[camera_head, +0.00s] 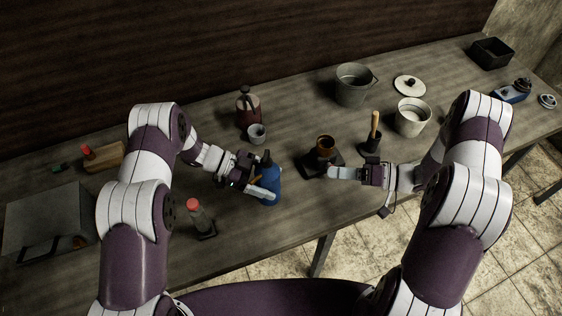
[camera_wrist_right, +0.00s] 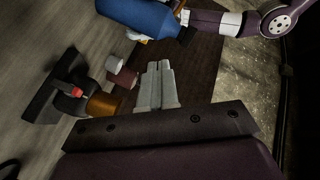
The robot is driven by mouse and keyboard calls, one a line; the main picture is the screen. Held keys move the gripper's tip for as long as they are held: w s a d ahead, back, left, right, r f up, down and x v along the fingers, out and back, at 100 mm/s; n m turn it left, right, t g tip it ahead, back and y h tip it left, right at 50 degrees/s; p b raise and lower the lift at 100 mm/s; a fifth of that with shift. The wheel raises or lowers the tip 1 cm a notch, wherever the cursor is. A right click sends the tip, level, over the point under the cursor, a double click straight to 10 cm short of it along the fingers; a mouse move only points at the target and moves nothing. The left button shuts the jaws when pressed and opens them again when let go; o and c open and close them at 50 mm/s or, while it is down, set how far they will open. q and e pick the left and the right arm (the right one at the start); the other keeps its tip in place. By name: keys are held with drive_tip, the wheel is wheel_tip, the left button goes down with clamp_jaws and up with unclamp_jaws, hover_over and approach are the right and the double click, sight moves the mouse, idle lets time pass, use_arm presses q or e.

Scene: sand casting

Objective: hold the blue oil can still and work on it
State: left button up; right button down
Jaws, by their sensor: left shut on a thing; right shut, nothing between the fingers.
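The blue oil can (camera_head: 269,187) stands upright on the table near its front edge, with a dark top. My left gripper (camera_head: 262,188) is shut on it from the left, its fingers across the can's body. In the right wrist view the blue can (camera_wrist_right: 140,14) shows at the top, apart from my right fingers. My right gripper (camera_head: 334,173) is shut and empty, to the right of the can and pointing toward it. Its closed fingers also show in the right wrist view (camera_wrist_right: 157,82).
A dark stand with an orange-brown cup (camera_head: 325,143) is just beyond my right gripper. A wooden-handled tool (camera_head: 374,132), a white pot (camera_head: 412,116) and a metal bucket (camera_head: 354,85) stand behind.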

wheel_tip(320, 180, up, 3)
drive_tip(key=s+m+y, duration=0.1)
drive_tip(key=m+y, duration=0.1)
drive_tip(key=m, duration=0.4)
approach(267, 165)
drive_tip(key=shift+g, duration=0.3)
drive_tip(key=x, duration=0.3)
drive_tip(key=w+x, duration=0.1)
drive_tip(key=x, duration=0.2)
drive_tip(key=shift+w+a, duration=0.25)
drive_tip(key=shift+s+a+m+t, duration=0.15)
drive_tip(key=shift+a+m+t, duration=0.35)
drive_tip(key=shift+t, duration=0.4)
drive_tip(key=shift+s+a+h, duration=0.2)
drive_tip(key=shift+a+h, duration=0.15)
drive_tip(key=shift+h, duration=0.05)
drive_tip(key=shift+s+a, duration=0.15)
drive_tip(key=shift+a, duration=0.05)
